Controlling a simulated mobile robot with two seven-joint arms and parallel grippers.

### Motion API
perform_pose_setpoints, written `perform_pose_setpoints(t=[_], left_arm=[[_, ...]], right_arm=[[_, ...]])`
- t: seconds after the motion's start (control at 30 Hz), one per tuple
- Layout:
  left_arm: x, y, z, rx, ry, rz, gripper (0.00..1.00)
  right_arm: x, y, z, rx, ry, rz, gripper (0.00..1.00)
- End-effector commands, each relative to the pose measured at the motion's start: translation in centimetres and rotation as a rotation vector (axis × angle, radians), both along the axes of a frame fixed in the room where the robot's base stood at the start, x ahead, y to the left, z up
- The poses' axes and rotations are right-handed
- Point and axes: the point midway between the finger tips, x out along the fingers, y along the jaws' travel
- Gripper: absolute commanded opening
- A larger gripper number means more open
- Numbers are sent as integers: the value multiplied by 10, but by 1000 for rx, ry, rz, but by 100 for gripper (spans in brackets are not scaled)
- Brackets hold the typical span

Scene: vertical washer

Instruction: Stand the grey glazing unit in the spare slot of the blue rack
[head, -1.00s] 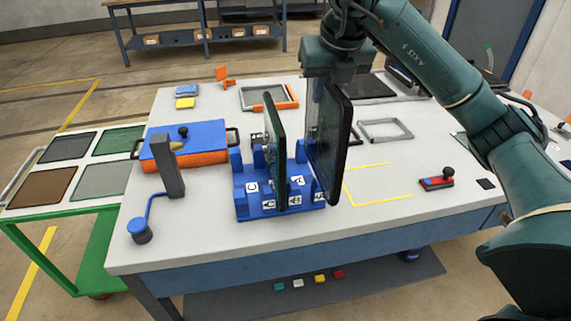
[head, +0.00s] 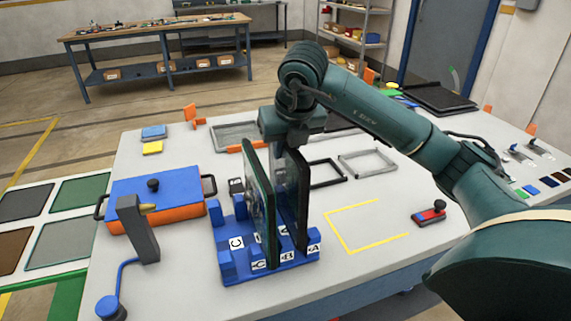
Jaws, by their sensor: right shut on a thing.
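The blue rack (head: 233,266) stands near the front of the white table, with letter labels on its front. A green-tinted pane (head: 257,205) stands upright in it. The dark-edged grey glazing unit (head: 293,205) is upright just right of that pane, at the rack's right part, near labels B and A. My right gripper (head: 291,140) is shut on its top edge from above. The unit's lower edge is at rack height in the picture; I cannot tell whether it rests in the slot. My left gripper is not in view.
A blue-and-orange case (head: 168,195) and a grey post-like tool (head: 138,228) stand left of the rack. Empty frames (head: 368,162) lie behind on the right. A yellow-marked area (head: 365,228) right of the rack is clear; a red-and-black device (head: 430,214) lies beyond it.

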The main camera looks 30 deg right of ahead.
Motion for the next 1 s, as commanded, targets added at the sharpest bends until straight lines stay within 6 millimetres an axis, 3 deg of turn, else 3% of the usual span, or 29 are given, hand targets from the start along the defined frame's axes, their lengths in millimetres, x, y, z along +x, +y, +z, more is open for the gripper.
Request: perform_pose_setpoints(t=[0.33,0.67,0.7,1.0], left_arm=[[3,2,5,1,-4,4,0],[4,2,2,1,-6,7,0],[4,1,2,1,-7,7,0],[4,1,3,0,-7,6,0]], right_arm=[[0,0,-33,0,-4,0,0],[1,0,-37,1,-7,0,0],[0,0,-40,0,0,1,19],[0,0,-39,0,0,1,40]])
